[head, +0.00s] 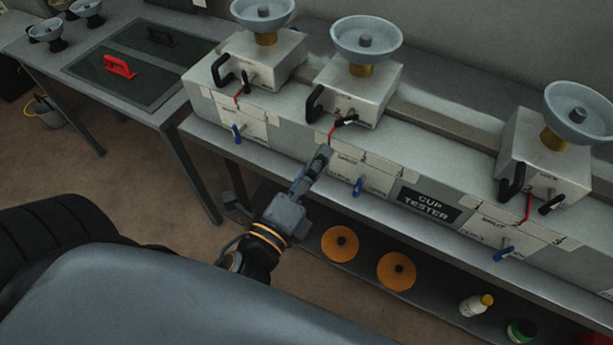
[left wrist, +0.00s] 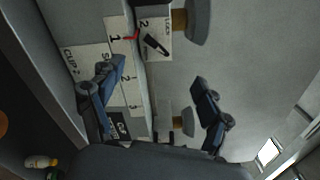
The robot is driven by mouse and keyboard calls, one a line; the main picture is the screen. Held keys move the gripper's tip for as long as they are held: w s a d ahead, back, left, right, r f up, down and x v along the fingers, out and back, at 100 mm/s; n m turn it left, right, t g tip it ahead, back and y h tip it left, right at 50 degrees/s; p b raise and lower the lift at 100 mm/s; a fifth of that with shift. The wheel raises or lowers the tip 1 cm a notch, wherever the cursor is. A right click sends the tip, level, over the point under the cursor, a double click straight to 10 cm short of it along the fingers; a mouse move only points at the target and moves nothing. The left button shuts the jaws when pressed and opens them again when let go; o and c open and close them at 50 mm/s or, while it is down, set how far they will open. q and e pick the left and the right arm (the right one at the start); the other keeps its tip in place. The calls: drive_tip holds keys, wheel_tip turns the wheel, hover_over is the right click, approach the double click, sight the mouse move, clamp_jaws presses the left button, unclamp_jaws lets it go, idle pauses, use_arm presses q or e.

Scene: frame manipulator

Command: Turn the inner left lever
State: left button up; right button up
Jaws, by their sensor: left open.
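The cup tester bench (head: 430,203) carries several white units with grey cups. The middle unit (head: 372,98) has a small black lever (head: 345,119) on its front, with a red piece hanging below it. A black lever also shows in the left wrist view (left wrist: 155,43), beside a panel marked 2. I cannot tell for sure which lever is the inner left one. My left gripper (head: 282,172) is open and empty in front of the bench, below the middle unit. Its two spread fingers also show in the left wrist view (left wrist: 160,76), apart from the lever.
The left unit (head: 268,52) and right unit (head: 530,150) have similar levers. Blue levers (head: 358,187) stick out of the bench front. Orange discs (head: 340,243) and bottles (head: 477,305) lie on the shelf below. A side table (head: 110,95) with a red handle stands left.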

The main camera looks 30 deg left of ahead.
use_arm(q)
drive_tip(key=shift+s+b, duration=0.55)
drive_tip(key=shift+s, duration=0.6)
